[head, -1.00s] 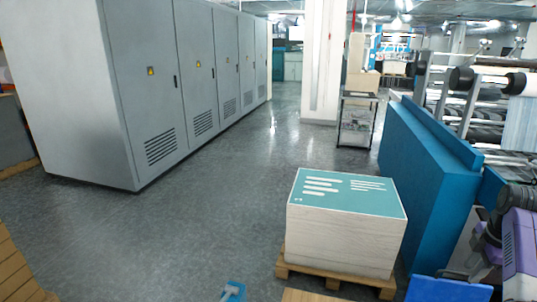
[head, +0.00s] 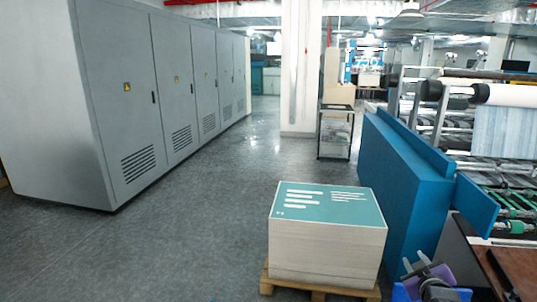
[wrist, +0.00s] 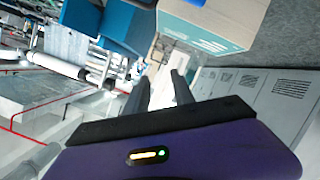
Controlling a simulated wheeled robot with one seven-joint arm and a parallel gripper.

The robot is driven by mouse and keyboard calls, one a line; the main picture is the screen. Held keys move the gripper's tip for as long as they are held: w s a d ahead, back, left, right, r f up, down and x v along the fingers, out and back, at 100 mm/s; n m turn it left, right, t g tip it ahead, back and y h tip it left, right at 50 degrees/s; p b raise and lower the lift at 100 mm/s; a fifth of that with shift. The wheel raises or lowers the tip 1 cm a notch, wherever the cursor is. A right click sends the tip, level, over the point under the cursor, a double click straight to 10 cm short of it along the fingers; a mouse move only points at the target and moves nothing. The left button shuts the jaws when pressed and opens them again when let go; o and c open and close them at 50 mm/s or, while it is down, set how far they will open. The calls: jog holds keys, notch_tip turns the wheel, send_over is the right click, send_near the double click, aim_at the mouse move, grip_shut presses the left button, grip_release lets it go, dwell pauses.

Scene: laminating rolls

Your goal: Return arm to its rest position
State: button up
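My gripper (wrist: 163,84) shows in the wrist view, with a purple body and two dark fingers standing apart. I see nothing clearly held between them; a pale patch shows in the gap beyond. In the head view, purple and dark parts of my arm (head: 432,275) are low at the lower right, beside the pallet stack and cut off by the bottom edge.
A white stack with a teal top (head: 327,235) sits on a wooden pallet (head: 315,291). A blue machine panel (head: 400,195) and rollers (head: 500,95) stand right. Grey cabinets (head: 130,100) line the left. The grey floor (head: 190,230) between is clear.

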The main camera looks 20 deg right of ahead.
jog(key=s+a+m+t+y, duration=0.1)
jog(key=s+a+t, duration=0.1)
jog(key=s+a, duration=0.45)
jog(key=s+a+t+y, duration=0.1)
jog(key=s+a, duration=0.2)
jog(key=a, duration=0.7)
jog(key=s+a+m+t, duration=0.1)
jog(key=s+a+t, duration=0.1)
jog(key=s+a, duration=0.45)
jog(key=s+a+n+g+y, duration=0.1)
jog(key=s+a+y, duration=0.2)
jog(key=s+a, duration=0.5)
jog(key=s+a+r+n+y, duration=0.1)
jog(key=s+a+y, duration=0.2)
jog(key=s+a, duration=0.5)
jog(key=s, duration=0.5)
jog(key=shift+s+a+g+y, duration=0.2)
jog(key=shift+s+g+y, duration=0.05)
jog(key=shift+g+y, duration=0.15)
